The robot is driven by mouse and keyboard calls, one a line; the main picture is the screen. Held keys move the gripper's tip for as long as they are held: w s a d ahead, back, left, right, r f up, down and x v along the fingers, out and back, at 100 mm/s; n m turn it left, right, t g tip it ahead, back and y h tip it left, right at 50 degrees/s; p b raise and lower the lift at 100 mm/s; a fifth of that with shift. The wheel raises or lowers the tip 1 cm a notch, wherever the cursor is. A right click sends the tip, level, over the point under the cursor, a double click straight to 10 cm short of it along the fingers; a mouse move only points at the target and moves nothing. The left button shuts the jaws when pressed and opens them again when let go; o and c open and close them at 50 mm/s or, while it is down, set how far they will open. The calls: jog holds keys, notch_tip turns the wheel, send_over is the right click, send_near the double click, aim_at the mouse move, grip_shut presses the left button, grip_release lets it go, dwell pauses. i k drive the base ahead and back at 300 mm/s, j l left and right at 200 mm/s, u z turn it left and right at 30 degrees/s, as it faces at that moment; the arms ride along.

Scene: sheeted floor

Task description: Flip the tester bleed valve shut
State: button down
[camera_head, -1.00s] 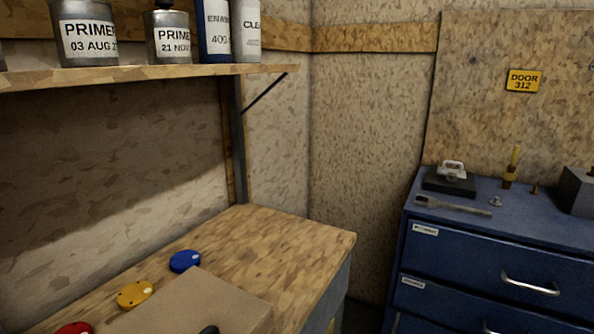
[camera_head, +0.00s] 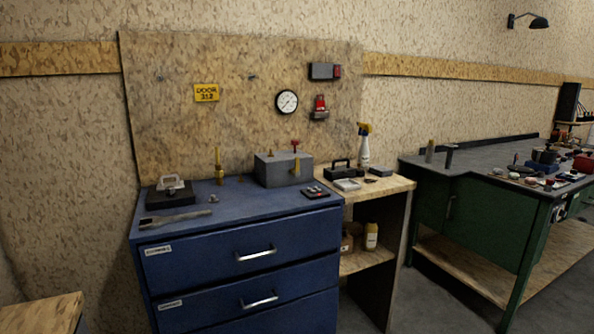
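A grey box-shaped unit (camera_head: 283,169) stands on the blue drawer cabinet, towards its back right. A round white gauge (camera_head: 287,102) hangs on the board above. My gripper is not in view.
The blue cabinet (camera_head: 250,238) also holds a black block with a pale handle (camera_head: 171,191), a flat grey tool (camera_head: 175,219), a brass fitting (camera_head: 219,167) and a dark tray (camera_head: 315,192). A wooden shelf unit (camera_head: 385,187) and green workbench (camera_head: 430,211) stand right. Grey floor shows between them.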

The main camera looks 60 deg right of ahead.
aim_at(296, 173)
jog(key=i+z, duration=0.1)
jog(key=z, duration=0.3)
jog(key=i+j+z, duration=0.15)
jog(key=z, duration=0.2)
jog(key=j+z, duration=0.15)
jog(key=z, duration=0.25)
jog(key=i, duration=0.05)
